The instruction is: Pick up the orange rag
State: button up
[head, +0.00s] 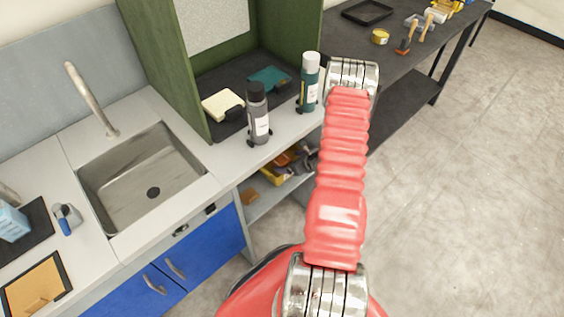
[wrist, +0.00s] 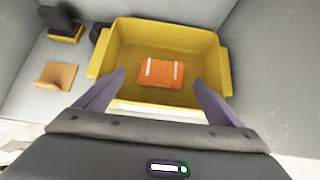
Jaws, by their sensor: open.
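The orange rag (wrist: 160,73) looks like a flat, folded orange piece with two white stripes. It lies on the floor of a yellow bin (wrist: 213,58) in the wrist view. My gripper (wrist: 159,79) is open and empty, its two dark purplish fingers spread left and right over the near part of the bin. The rag sits between and slightly beyond the fingertips, apart from them. The bin's near rim shows between the fingers. In the head view the yellow bin (head: 272,178) is on the shelf under the counter, partly covered; my gripper is hidden there.
A tan folded piece (wrist: 58,75) lies on the shelf left of the bin, near a black and yellow item (wrist: 65,33). Grey walls flank the bin. Above, bottles (head: 258,115) stand on the counter, right of a sink (head: 142,178).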

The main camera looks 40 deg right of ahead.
aim_at(282, 160)
dwell(0.3)
jog(key=shift+d+x, duration=0.1)
jog(key=shift+x, duration=1.2)
jog(key=shift+d+x, duration=0.15)
jog(key=shift+x, duration=1.15)
jog(key=c, duration=1.1)
